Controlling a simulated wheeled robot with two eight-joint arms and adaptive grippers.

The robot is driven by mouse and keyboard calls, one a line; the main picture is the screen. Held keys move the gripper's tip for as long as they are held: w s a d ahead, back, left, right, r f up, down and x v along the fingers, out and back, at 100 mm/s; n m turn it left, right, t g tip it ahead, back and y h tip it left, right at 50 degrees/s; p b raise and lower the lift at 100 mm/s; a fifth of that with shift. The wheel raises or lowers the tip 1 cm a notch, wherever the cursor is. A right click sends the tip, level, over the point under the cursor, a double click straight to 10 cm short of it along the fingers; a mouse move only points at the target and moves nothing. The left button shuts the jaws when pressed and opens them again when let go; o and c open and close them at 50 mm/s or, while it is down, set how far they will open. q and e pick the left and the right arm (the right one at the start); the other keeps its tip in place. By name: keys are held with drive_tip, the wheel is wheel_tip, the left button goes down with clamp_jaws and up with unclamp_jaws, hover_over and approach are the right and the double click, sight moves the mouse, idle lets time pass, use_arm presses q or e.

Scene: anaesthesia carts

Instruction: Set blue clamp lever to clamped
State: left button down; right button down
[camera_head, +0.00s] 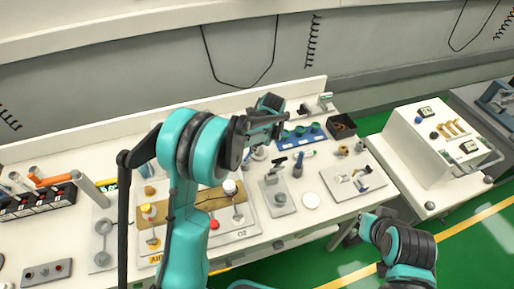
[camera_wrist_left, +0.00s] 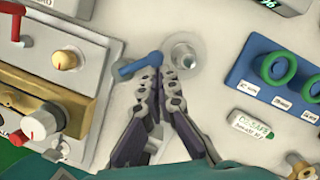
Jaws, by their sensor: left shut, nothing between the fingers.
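In the left wrist view a blue clamp lever (camera_wrist_left: 140,66) lies pointing to the lower left beside a round grey post and base (camera_wrist_left: 185,56). My left gripper (camera_wrist_left: 161,80) is shut and empty, with its fingertips right at the lever's right end. I cannot tell whether they touch it. In the head view my left gripper (camera_head: 272,122) hangs over the back of the bench, and the lever is not clearly visible there. My right gripper (camera_head: 346,233) is low at the bench's front edge, and its jaws are too small and dark to read.
In the wrist view a blue rack with green rings (camera_wrist_left: 275,75) stands right of the lever. A panel with a red lever and knobs (camera_wrist_left: 50,80) stands left. A white cart (camera_head: 425,150) stands right of the bench.

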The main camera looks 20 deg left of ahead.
use_arm(q)
drive_tip(key=shift+w+a, duration=0.1)
drive_tip(key=n, duration=0.1)
drive_tip(key=a+n, duration=0.1)
drive_tip(key=n+g, duration=0.1)
drive_tip(key=n, duration=0.1)
drive_tip(key=shift+w+a, duration=0.3)
drive_tip(key=shift+w, duration=0.1)
drive_tip(key=n, duration=0.1)
drive_tip(key=a+n, duration=0.1)
drive_tip(key=n, duration=0.1)
drive_tip(key=shift+w+a+g, duration=0.15)
drive_tip(key=shift+a+g, duration=0.15)
drive_tip(key=shift+g, duration=0.1)
drive_tip(key=shift+d, duration=0.1)
drive_tip(key=shift+s+d+b, duration=0.3)
drive_tip(key=shift+s+d, duration=0.2)
drive_tip(key=shift+s, duration=0.1)
